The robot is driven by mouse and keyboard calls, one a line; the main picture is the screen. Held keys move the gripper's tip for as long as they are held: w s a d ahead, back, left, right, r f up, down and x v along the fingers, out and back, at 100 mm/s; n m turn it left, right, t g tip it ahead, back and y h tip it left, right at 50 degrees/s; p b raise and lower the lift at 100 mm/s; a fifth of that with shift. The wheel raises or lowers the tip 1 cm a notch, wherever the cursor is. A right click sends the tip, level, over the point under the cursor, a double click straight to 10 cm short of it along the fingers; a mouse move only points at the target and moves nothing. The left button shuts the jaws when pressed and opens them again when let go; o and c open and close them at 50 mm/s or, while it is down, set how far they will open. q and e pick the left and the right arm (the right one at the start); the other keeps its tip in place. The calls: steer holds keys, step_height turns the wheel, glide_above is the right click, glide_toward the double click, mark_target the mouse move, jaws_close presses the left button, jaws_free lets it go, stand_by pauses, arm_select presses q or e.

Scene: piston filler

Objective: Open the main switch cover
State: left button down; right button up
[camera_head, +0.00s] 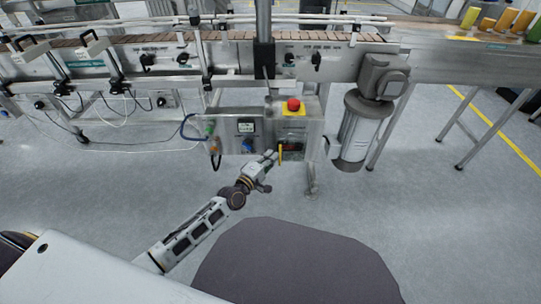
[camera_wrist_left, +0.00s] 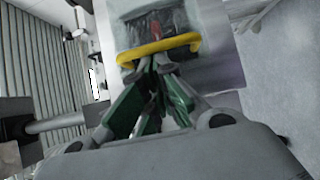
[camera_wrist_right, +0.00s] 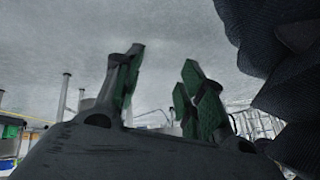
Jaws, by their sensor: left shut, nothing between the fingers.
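The main switch cover (camera_head: 292,148) is a small dark window on the front of the steel control box. In the left wrist view, the cover (camera_wrist_left: 185,22) has a yellow bar handle (camera_wrist_left: 158,47) along its near edge. A red switch part (camera_wrist_left: 155,28) shows behind it. My left gripper (camera_head: 272,156) is at the cover's left side in the head view. In the left wrist view, my left gripper (camera_wrist_left: 154,66) is shut and empty, its tips at the yellow bar; I cannot tell whether they touch it. My right gripper (camera_wrist_right: 165,75) is open and empty, away from the box.
A red emergency stop button (camera_head: 293,105) on a yellow plate sits above the cover. A gauge (camera_head: 246,126) and cables are on the box's left. A motor (camera_head: 360,128) hangs to the right. The conveyor (camera_head: 200,55) runs above. The floor in front is clear.

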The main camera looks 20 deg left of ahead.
steer(key=shift+w+r, duration=0.3)
steer(key=shift+r, duration=0.45)
steer(key=shift+r+p, duration=0.1)
steer(key=shift+p, duration=0.25)
